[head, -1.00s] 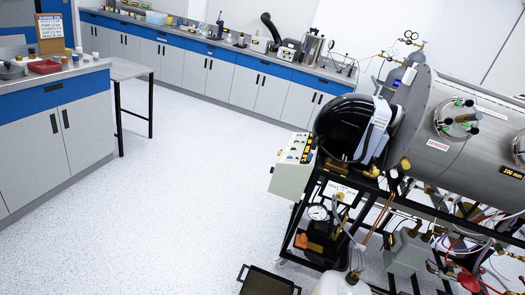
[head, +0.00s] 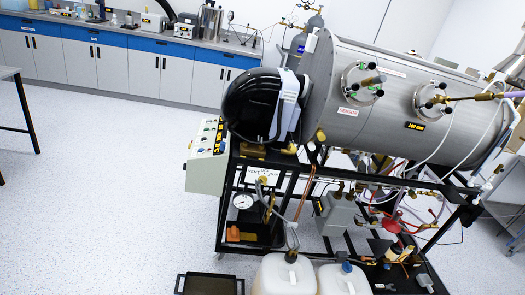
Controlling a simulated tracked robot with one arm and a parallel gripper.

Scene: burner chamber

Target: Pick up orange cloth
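A small orange patch (head: 233,234) shows low in the black cart frame, below the pressure gauge (head: 242,201). It may be the orange cloth, but it is too small and too shaded to be sure. Part of it may be hidden by the frame and shelf. My gripper is not in view, so I cannot tell its state.
The black cart (head: 227,180) carries a large grey cylinder chamber (head: 400,75) with a black domed end (head: 250,105). White jugs (head: 283,275) and a black tray (head: 209,285) sit on the floor in front. Open floor (head: 110,200) lies to the left.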

